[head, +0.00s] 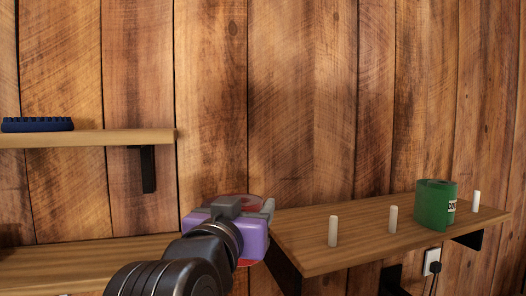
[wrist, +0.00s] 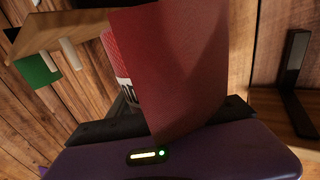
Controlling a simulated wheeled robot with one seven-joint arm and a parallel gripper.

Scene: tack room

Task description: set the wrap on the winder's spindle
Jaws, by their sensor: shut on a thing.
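My gripper (head: 246,212) is purple and grey and is shut on a red wrap. In the head view it hides most of the wrap. In the wrist view the red wrap (wrist: 178,65) stands large between the dark fingers, a loose flap towards the camera and a ribbed, lettered side at its left. A wooden board carries white upright pegs: a near one (head: 332,231), a middle one (head: 392,219) and a far one (head: 476,201). My gripper is left of the board, apart from the pegs. I cannot tell which peg is the winder's spindle.
A green wrap (head: 432,207) stands on the board (head: 350,250) between the middle and far pegs. A blue brush-like item (head: 37,125) lies on the upper left shelf (head: 90,138). A lower shelf (head: 80,262) is at left. The plank wall (head: 300,90) is close behind.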

